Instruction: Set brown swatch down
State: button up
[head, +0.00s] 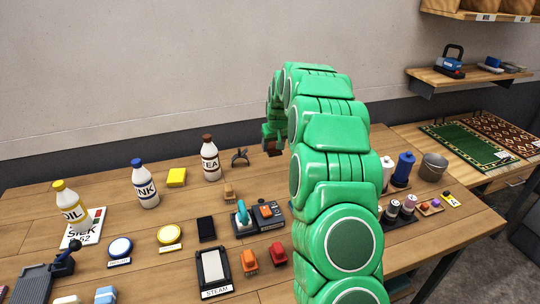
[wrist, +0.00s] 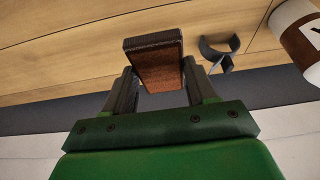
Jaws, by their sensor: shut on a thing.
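The brown swatch (wrist: 158,72) is a small block with a reddish-brown face and a dark edge. My gripper (wrist: 161,80) is shut on it, with one finger on each side. In the head view my gripper (head: 270,136) is at the back of the wooden table, right of the TEA bottle, and partly hidden by my green arm. The swatch shows there only as a small brown patch. In the wrist view bare table planks lie beyond the swatch; I cannot tell how high it is above them.
A dark curved holder (head: 240,157) stands left of my gripper, beside the TEA bottle (head: 211,160). The INK bottle (head: 145,185), yellow block (head: 176,177) and a tool dock (head: 258,218) are also on the table (head: 110,195).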

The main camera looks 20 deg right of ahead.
send_near(269, 159)
jog(key=shift+w+a+f, duration=0.1)
jog(key=shift+w+f, duration=0.25)
jog(key=shift+w, duration=0.05)
jog(key=shift+w+f, duration=0.75)
jog(key=shift+f, duration=1.7)
jog(key=shift+f, duration=0.2)
jog(key=o, duration=1.1)
jog(key=shift+r, duration=0.1)
